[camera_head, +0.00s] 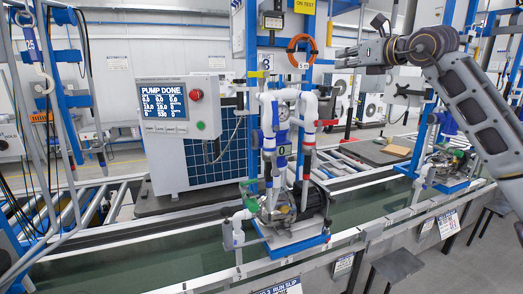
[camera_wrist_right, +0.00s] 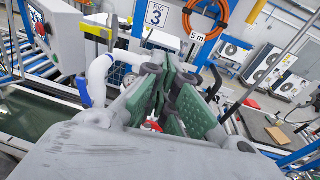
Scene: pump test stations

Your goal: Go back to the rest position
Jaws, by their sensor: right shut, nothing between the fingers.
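My right arm comes in from the right in the head view, raised above the conveyor. My right gripper (camera_head: 348,57) points left, up beside the orange hose coil, clear of the pump rig (camera_head: 293,215). In the right wrist view its green-padded fingers (camera_wrist_right: 172,108) are closed together with nothing held between them. My left gripper is not in view. The control panel (camera_head: 163,103) stands behind the rig, and its screen reads "PUMP DONE".
The rig's white pipes (camera_head: 268,125) rise below and left of the right gripper. An orange hose (camera_head: 301,48) hangs on the blue post behind. A second pump station (camera_head: 450,165) sits under my right arm. The conveyor's front rail (camera_head: 345,237) runs across the foreground.

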